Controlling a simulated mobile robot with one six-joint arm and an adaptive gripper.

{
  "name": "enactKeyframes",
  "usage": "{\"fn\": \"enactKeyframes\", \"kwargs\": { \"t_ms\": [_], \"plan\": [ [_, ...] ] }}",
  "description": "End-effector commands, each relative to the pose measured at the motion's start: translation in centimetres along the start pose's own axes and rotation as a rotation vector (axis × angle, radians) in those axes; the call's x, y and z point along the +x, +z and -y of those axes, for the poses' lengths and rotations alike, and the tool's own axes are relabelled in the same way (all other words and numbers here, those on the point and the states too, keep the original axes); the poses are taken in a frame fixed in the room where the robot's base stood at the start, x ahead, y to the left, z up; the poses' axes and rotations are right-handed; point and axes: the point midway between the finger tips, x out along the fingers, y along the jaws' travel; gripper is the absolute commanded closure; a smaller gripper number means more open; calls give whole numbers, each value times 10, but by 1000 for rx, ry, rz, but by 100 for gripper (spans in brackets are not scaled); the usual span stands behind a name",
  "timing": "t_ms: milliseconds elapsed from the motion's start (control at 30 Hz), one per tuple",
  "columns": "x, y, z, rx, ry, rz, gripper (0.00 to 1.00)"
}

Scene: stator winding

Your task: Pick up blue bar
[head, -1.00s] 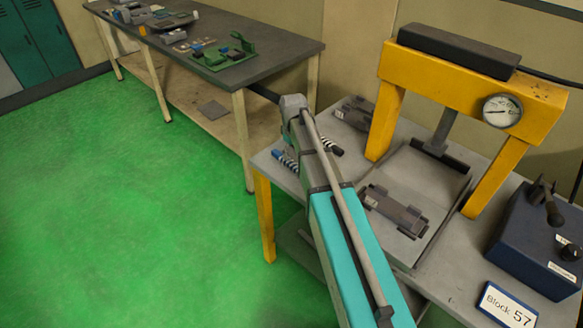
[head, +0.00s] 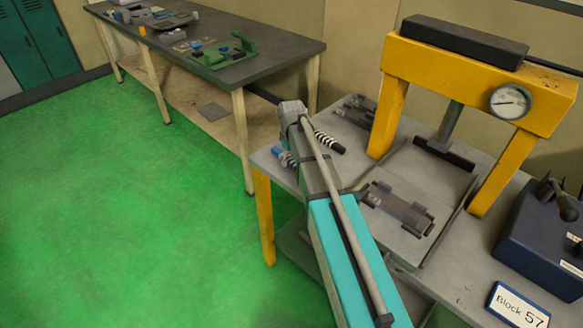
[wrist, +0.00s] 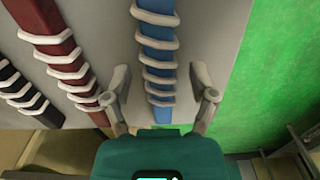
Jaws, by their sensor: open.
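The blue bar (wrist: 157,85), wound with pale rings, lies on the grey table in the wrist view. It runs from the top edge down between the fingers of my gripper (wrist: 160,98). The gripper is open, with one finger on each side of the bar and a gap on both sides. In the head view the blue bar (head: 284,158) shows only in part at the table's left corner, beside my arm, which hides much of that spot.
A red bar (wrist: 61,50) and a black bar (wrist: 22,90), both ringed, lie left of the blue one. The table edge and green floor (wrist: 275,80) are close on the right. A yellow press (head: 470,82) stands on the same table (head: 460,285).

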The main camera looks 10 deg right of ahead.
Motion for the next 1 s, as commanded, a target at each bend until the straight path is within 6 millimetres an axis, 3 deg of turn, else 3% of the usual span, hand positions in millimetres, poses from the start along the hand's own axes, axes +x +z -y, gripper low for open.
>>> {"fn": "enactKeyframes", "kwargs": {
  "t_ms": [133, 800, 1000],
  "plan": [
    [9, 0, 0, 0, 0, 0, 26],
    [10, 1, -1, 1, 0, 0, 26],
    [10, 1, -1, 1, 0, 0, 61]
  ]
}}
